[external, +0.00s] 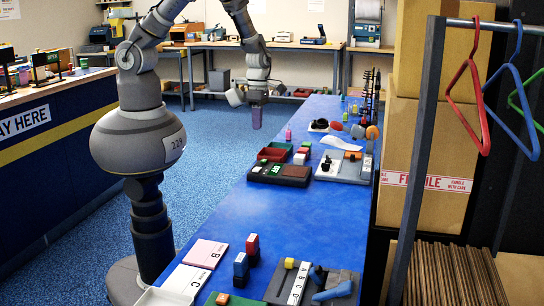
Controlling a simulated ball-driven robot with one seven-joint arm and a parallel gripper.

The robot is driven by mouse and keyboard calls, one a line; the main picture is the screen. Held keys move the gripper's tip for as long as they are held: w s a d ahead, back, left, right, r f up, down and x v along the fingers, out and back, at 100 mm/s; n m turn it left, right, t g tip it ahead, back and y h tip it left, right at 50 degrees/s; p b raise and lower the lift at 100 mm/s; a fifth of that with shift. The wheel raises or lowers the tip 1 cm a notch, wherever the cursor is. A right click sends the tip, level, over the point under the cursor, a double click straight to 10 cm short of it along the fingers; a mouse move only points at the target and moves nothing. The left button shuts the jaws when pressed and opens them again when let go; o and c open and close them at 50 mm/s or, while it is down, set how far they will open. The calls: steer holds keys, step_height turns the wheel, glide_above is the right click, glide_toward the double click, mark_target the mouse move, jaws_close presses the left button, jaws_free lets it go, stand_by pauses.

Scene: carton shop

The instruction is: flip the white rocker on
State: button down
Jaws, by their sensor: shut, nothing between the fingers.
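My gripper (257,118) hangs pointing down near the far left edge of the blue table (285,225). Its fingers are together, with nothing held. It appears apart from everything on the table. I cannot surely pick out a white rocker in this view. A grey board (352,170) on the table's right side carries small fittings, including a white plate (327,173) with a dark part on it. These are too small to tell whether one is the rocker or how it is set.
A dark tray board (294,174) with red, green and white blocks lies mid-table. Near the front are pink cards (206,253), red and blue blocks (240,265) and a lettered strip (299,284). Cartons (425,165) and a hanger rack (416,150) stand right. The table's middle is clear.

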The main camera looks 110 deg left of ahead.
mark_target(256, 169)
steer(key=shift+f, duration=0.1)
steer(key=f+b, duration=0.2)
steer(key=f, duration=0.2)
steer(key=d+f+b, duration=0.1)
steer(key=f+b, duration=0.2)
steer(key=f, duration=0.2)
steer(key=f+b, duration=0.2)
steer(key=f, duration=0.2)
steer(key=shift+d+f+b, duration=0.3)
steer(key=shift+d+b, duration=0.05)
steer(key=shift+d, duration=0.05)
steer(key=shift+f, duration=0.1)
steer(key=shift+d, duration=0.1)
steer(key=shift+f, duration=0.15)
steer(key=shift+a+p, duration=0.5)
steer(key=shift+a, duration=0.3)
steer(key=shift+r, duration=0.25)
